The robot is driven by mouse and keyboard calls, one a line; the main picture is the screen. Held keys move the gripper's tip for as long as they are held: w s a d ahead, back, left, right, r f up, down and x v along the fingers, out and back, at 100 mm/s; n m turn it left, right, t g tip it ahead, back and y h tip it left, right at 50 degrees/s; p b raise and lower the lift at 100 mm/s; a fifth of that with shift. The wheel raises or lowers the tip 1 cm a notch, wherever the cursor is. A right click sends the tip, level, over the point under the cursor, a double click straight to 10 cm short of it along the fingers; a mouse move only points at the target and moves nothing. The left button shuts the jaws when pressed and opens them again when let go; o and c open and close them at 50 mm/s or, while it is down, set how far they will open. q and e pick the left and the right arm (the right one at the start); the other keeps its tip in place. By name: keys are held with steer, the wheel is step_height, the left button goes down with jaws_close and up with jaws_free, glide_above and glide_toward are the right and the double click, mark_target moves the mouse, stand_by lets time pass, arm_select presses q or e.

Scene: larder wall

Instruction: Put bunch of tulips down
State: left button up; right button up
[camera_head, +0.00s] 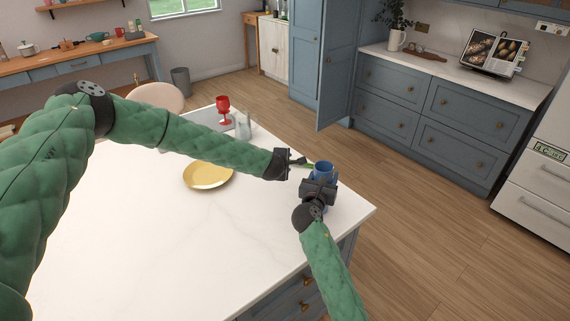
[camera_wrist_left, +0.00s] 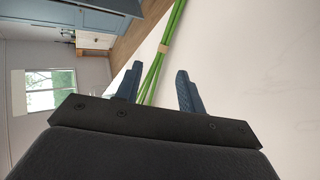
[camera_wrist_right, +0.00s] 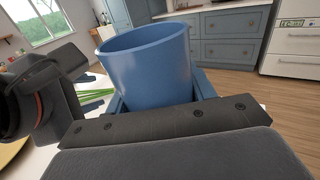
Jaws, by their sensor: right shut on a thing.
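The bunch of tulips shows only as green stems with a tan band (camera_wrist_left: 163,48) in the left wrist view; no flower heads are visible. Its stems also show at the left of the right wrist view (camera_wrist_right: 96,96). My left gripper (camera_head: 299,160) is open, its fingers (camera_wrist_left: 160,85) apart on either side of the stems, which lie low over the white counter. Whether they touch it I cannot tell. My right gripper (camera_head: 319,184) is shut on a blue cup-like vase (camera_head: 324,170), upright near the counter's right corner. The vase fills the right wrist view (camera_wrist_right: 150,70).
A gold plate (camera_head: 208,174) lies on the white counter (camera_head: 150,240), left of the grippers. A clear glass (camera_head: 243,126) and a red goblet (camera_head: 223,111) stand near the far edge. The near left counter is clear. Wooden floor lies beyond the right edge.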

arm_select(q)
steer(key=shift+v, duration=1.5)
